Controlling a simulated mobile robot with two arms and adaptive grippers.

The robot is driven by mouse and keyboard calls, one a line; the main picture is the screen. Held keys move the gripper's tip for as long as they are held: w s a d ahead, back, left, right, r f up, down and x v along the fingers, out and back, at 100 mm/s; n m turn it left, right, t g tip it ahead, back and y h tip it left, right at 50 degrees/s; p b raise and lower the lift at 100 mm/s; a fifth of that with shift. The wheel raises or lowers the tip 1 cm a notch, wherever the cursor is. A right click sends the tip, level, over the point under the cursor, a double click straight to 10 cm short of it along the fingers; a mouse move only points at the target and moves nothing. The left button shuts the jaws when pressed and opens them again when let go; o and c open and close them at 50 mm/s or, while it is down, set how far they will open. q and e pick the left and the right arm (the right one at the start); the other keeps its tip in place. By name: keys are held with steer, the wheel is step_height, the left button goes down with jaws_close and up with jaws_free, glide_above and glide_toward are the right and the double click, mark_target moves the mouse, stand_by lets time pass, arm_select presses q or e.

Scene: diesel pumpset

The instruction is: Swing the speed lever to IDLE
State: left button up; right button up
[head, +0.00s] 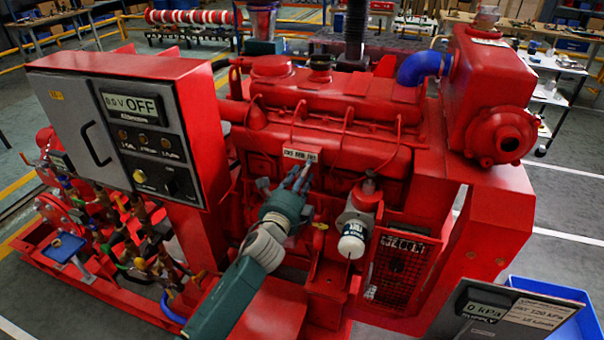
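The red diesel engine (335,105) fills the middle of the head view. A small pale label plate (300,155) with dark lettering, too small to read surely, is on its near side. My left gripper (302,175) reaches up from below, with its fingertips just under this plate. The speed lever cannot be made out clearly; the gripper may cover it. The fingers look close together, but whether they are shut on anything cannot be told. My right gripper is not in view.
A control cabinet (150,130) with a display reading OFF stands left. A white filter (352,240) hangs close to the right of my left gripper. Pipes and valves (130,235) are lower left. A gauge panel (500,312) and a blue bin (560,290) are lower right.

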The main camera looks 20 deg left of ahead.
arm_select(q)
steer(key=shift+c, duration=0.3)
steer(key=c, duration=0.5)
steer(key=shift+o, duration=0.2)
